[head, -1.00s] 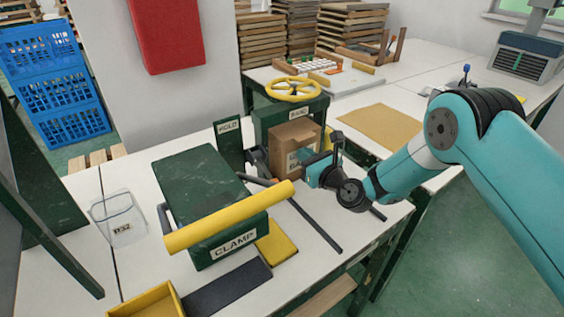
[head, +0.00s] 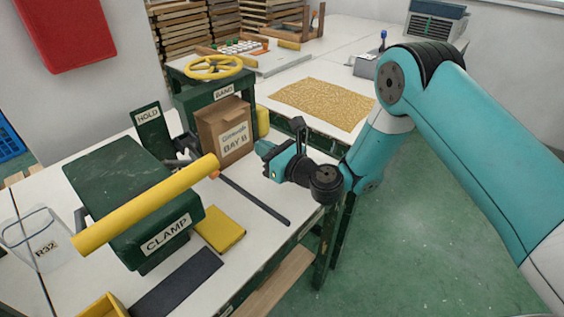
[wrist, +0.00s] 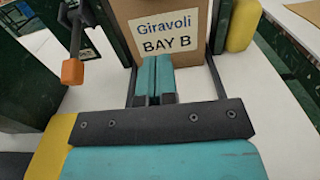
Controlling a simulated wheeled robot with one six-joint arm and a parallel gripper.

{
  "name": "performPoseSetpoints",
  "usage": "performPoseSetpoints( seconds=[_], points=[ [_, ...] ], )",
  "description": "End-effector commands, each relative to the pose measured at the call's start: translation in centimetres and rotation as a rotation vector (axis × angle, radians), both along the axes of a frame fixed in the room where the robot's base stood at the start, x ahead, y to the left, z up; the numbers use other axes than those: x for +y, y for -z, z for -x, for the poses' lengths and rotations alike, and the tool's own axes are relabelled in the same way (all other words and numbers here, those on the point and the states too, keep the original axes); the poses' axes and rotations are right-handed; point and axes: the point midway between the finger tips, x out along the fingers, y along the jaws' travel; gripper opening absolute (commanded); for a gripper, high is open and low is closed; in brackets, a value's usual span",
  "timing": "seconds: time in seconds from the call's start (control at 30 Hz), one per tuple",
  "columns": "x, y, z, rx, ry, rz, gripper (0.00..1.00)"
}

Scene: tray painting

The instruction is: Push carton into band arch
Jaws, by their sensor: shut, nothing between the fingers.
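A brown carton (head: 224,134) with a white label reading "Giravoli BAY B" stands upright on the white bench. It is in the opening of the green band arch (head: 188,106), under the BAND sign; how deep it sits I cannot tell. My gripper (head: 268,160) is shut and empty, just in front of the carton. In the wrist view the closed teal fingers (wrist: 155,80) point at the carton (wrist: 175,30), overlapping the lower part of its label. Whether the fingertips touch the carton I cannot tell. The carton's far side is hidden.
A green CLAMP machine (head: 130,190) with a thick yellow bar stands left of the carton. A HOLD sign (head: 148,128) stands beside the arch. A yellow pad (head: 222,230) lies by the clamp.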

Motion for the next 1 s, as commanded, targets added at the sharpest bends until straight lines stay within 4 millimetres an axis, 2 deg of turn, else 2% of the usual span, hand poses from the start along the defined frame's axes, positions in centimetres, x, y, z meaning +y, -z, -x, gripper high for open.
performPoseSetpoints(
  seconds=[0.07,0.2,0.5,0.67,0.77,0.87,1.0],
  points=[
    [-0.7,0.8,0.6,-0.001,0.001,0.000,0.00],
    [-1.8,0.9,1.7,-0.002,0.001,-0.001,0.00],
    [-3.4,0.4,3.0,-0.004,0.002,0.000,0.00],
    [-3.7,0.0,3.4,-0.009,-0.003,0.006,0.00],
    [-3.1,-1.4,4.3,-0.081,-0.055,0.075,0.00],
    [-1.9,-4.0,6.7,-0.262,-0.188,0.251,0.00],
    [-1.0,-6.9,12.5,-0.654,-0.474,0.629,0.00]
  ],
)
